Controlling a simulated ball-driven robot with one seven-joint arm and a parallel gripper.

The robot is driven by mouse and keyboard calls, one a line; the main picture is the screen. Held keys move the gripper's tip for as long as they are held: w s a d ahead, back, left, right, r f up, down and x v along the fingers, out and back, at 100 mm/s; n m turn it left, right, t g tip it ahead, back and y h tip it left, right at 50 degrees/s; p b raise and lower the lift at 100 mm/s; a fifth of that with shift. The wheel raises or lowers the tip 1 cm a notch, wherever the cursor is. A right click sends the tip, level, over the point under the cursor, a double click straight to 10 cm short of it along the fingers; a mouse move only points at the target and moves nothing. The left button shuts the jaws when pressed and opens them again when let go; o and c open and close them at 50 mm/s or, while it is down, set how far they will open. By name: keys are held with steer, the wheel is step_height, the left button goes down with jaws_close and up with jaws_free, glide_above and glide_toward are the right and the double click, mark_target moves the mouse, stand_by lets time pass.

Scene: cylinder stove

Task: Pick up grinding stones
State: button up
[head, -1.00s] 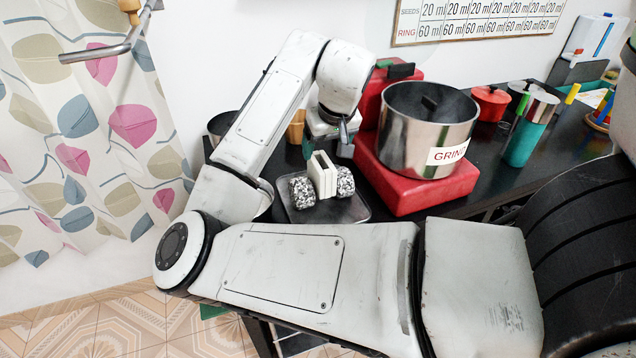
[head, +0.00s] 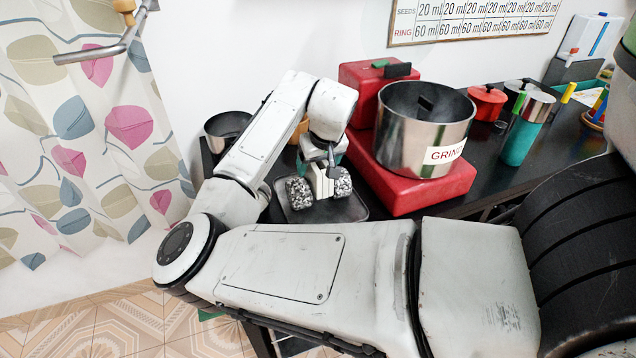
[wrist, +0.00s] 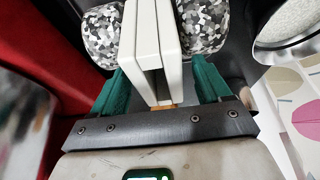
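The grinding stones are two black-and-white speckled rollers joined by a white block-like handle (head: 322,184). The left roller (head: 299,192) and right roller (head: 342,181) rest on a dark tray (head: 352,209) in the head view. My gripper (head: 325,163) is just above the handle, pointing down. In the wrist view, my gripper (wrist: 158,72) has its green fingers apart, one on each side of the white handle (wrist: 142,40). A small gap seems to show beside the handle, so the gripper is open. Parts of both rollers show beyond it.
A red grinder base (head: 408,188) carries a steel pot (head: 405,125) labelled GRIND, close to the tray's right. A steel bowl (head: 226,127) stands behind my arm at left. A teal cylinder (head: 519,142) and a red pot (head: 486,103) stand farther right on the black table.

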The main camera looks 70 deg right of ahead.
jaws_close()
stand_by(0.5)
steer(key=shift+r, duration=0.15)
